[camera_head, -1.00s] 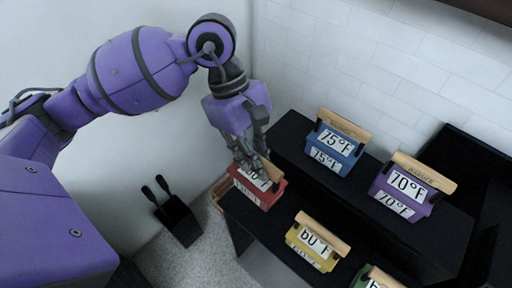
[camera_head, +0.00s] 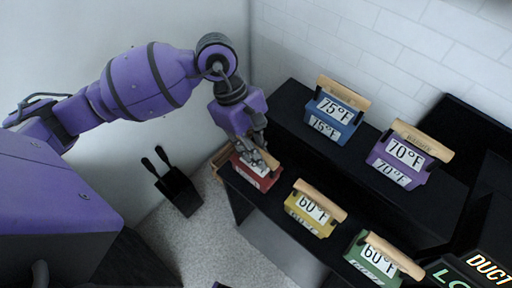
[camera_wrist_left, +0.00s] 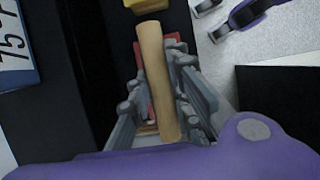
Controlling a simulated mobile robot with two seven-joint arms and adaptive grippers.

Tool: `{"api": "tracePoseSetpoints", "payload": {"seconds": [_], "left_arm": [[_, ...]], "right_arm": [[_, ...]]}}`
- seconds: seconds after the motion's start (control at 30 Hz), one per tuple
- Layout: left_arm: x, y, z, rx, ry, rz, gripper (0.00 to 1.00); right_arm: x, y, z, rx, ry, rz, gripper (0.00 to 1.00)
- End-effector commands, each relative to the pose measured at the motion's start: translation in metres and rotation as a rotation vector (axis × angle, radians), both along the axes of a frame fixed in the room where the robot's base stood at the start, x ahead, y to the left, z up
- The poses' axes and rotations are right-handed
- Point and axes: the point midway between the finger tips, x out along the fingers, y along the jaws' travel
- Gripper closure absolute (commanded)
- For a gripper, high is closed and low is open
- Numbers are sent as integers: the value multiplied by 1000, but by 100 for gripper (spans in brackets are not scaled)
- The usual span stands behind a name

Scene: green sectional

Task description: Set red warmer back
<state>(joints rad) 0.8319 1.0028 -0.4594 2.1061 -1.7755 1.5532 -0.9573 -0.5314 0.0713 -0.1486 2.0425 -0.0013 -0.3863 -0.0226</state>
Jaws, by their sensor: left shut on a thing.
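The red warmer (camera_head: 256,176) is at the left end of the lower front step of the black stand, with a white label on its front. My left gripper (camera_head: 257,157) comes down on it from above and is shut on its wooden handle. In the left wrist view the wooden handle (camera_wrist_left: 157,80) lies between the grey fingers, and a strip of the red body (camera_wrist_left: 174,44) shows beyond. The gripper hides part of the warmer's top and label. I cannot tell whether its base rests fully on the step.
On the lower step are a yellow warmer (camera_head: 313,211) and a green warmer (camera_head: 377,262). On the upper step are a blue warmer (camera_head: 334,115) and a purple warmer (camera_head: 403,160). A black holder with two handles (camera_head: 177,189) stands on the floor to the left. A tiled wall is behind.

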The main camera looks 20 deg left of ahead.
Motion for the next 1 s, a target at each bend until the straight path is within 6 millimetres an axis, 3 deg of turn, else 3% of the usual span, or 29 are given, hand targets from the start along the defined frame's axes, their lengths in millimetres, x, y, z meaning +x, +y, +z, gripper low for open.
{"api": "tracePoseSetpoints", "payload": {"seconds": [0.27, 0.3, 0.43, 0.77, 1.0], "left_arm": [[1, 0, -2, -2, -3, -1, 100], [0, 0, -3, 0, 0, 0, 78], [0, 0, -2, 0, 0, 0, 63], [0, 0, 1, 0, -1, 0, 63], [6, 13, 32, 2, -6, 0, 63]], "right_arm": [[0, 1, -4, 1, 1, 1, 100], [0, 1, -3, 1, 1, 1, 100], [-2, 0, -3, 1, 4, 0, 100], [-8, -1, -1, -1, 13, -3, 100], [-8, -1, -2, -1, 12, -3, 100]]}}
